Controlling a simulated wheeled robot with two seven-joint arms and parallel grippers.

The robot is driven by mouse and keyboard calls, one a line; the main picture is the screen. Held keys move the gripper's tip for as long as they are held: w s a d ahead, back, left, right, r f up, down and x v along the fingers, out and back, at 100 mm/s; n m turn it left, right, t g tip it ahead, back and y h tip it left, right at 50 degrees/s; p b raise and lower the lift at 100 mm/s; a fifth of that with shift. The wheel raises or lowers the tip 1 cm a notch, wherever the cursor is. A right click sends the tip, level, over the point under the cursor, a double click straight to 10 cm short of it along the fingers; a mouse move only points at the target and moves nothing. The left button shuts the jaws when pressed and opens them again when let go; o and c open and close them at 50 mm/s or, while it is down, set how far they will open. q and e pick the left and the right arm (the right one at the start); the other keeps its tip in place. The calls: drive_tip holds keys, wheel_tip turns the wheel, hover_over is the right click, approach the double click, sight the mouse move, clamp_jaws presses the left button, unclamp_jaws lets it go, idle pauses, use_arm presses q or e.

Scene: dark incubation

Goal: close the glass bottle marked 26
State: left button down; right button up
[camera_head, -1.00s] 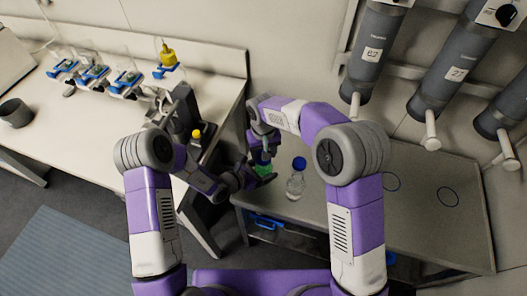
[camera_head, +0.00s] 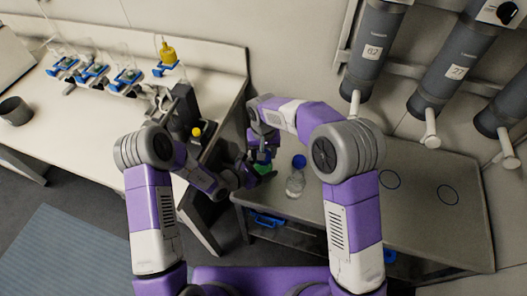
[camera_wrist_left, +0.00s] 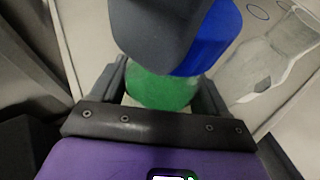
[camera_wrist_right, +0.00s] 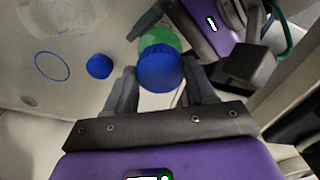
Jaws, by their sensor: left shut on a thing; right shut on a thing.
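A bottle with green contents (camera_wrist_left: 165,90) is held between the fingers of my left gripper (camera_head: 262,173). My right gripper (camera_wrist_right: 158,88) is shut on a blue cap (camera_wrist_right: 160,70), which is over the top of the green bottle. The cap also shows in the left wrist view (camera_wrist_left: 208,42), tilted there, with a dark right finger in front. I cannot tell whether it is seated on the neck.
A clear bottle (camera_head: 295,184) stands on the grey bench (camera_head: 420,220), with a second blue cap (camera_head: 299,161) at or behind its top. Blue rings mark the bench, which is clear to the right. Grey cylinders (camera_head: 372,52) hang on the wall above. A white bench (camera_head: 75,130) lies left.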

drive_tip(key=m, duration=0.6)
drive_tip(key=shift+m, duration=0.4)
drive_tip(key=m, duration=0.4)
drive_tip(key=shift+a, duration=0.1)
drive_tip(key=m, duration=1.1)
drive_tip(key=shift+w+m, duration=0.1)
drive_tip(key=shift+m, duration=0.3)
drive_tip(key=m, duration=0.6)
drive_tip(key=shift+m, duration=0.4)
drive_tip(key=m, duration=0.6)
drive_tip(key=shift+f, duration=0.2)
drive_tip(key=shift+r+m, duration=0.15)
drive_tip(key=shift+m, duration=0.75)
